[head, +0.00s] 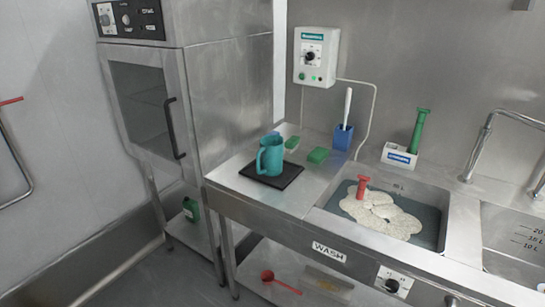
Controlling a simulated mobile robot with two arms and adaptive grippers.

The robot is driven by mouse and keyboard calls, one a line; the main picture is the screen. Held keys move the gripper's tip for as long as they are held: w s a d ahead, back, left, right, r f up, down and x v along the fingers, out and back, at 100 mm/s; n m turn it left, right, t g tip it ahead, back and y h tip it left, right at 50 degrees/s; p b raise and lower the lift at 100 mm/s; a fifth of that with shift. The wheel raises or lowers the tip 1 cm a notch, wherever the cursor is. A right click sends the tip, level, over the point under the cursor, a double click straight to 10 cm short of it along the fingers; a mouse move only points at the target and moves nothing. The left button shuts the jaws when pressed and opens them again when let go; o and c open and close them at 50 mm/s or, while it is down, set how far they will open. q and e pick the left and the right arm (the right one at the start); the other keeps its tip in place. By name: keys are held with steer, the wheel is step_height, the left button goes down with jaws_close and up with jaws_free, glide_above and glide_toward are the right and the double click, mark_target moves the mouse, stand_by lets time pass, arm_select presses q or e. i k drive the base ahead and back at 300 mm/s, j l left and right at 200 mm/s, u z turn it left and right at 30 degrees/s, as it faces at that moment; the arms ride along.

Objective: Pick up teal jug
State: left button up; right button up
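The teal jug (271,156) stands upright on a black mat (284,181) at the left end of the steel counter, in the head view. Its handle is on the left side of the body. Nothing is touching the jug except the mat under it and perhaps the small items behind it. Neither of my grippers shows in this view.
A steel cabinet (231,107) rises to the left.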

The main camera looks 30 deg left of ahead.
mark_target(271, 151)
steer(key=j, duration=0.5)
steer(key=i+j+u, duration=0.1)
steer(key=j, duration=0.35)
steer(key=i+j+u, duration=0.1)
steer(key=j, duration=0.4)
steer(key=i+j, duration=0.15)
steer(key=j, duration=0.3)
steer(key=i+j+u, duration=0.1)
steer(key=j, duration=0.35)
